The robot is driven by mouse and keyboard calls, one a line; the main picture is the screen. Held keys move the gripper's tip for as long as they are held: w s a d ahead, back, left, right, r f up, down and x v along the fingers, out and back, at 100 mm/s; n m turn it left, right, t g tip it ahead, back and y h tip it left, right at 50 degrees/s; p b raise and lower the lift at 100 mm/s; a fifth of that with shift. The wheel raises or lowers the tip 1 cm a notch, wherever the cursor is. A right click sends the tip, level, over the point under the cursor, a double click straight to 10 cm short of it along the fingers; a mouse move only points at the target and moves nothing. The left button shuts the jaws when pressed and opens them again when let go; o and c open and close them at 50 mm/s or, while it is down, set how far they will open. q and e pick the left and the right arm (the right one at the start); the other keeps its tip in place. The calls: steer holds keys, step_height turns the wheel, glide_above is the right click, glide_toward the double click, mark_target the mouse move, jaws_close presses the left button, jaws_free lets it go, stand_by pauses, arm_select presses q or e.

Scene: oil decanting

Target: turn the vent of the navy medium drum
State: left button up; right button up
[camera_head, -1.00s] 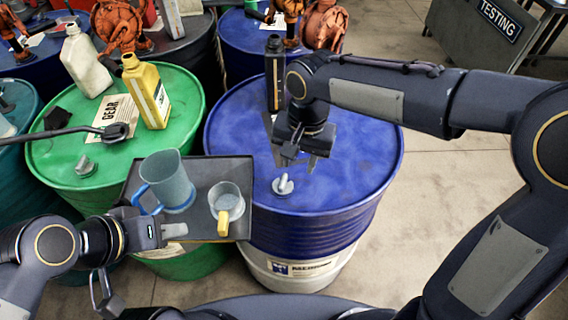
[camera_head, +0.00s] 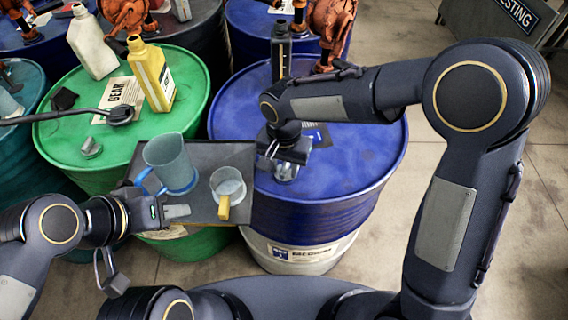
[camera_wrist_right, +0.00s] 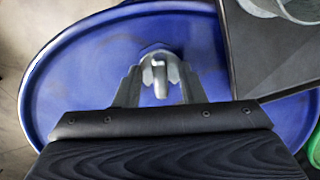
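The navy medium drum (camera_head: 350,165) stands in the middle of the head view. Its grey vent (camera_head: 287,173) is on the drum top near the front edge, partly hidden by my right gripper (camera_head: 281,167). In the right wrist view the vent (camera_wrist_right: 159,73) shows between and just beyond the two fingertips (camera_wrist_right: 158,86). That gripper is open, with one finger on either side; contact is not clear. My left gripper (camera_head: 176,211) is shut on the edge of a dark tray (camera_head: 222,158) in front of the drums.
A grey jug (camera_head: 170,165) with a blue handle and a clear cup (camera_head: 228,186) with a yellow handle stand on the tray, close to the vent. A dark bottle (camera_head: 281,55) stands at the drum's back. A green drum (camera_head: 60,130) with bottles is at left.

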jaws_close()
steer(key=shift+n, duration=0.4)
steer(key=n, duration=0.3)
steer(key=shift+d+n+b, duration=0.15)
steer(key=shift+n+b, duration=0.15)
steer(key=shift+n, duration=0.1)
steer(key=n, duration=0.4)
steer(key=shift+d, duration=0.1)
steer(key=n, duration=0.5)
steer(key=shift+w+r, duration=0.1)
steer(key=n, duration=0.4)
steer(key=shift+w+d, duration=0.1)
steer(key=shift+n, duration=0.3)
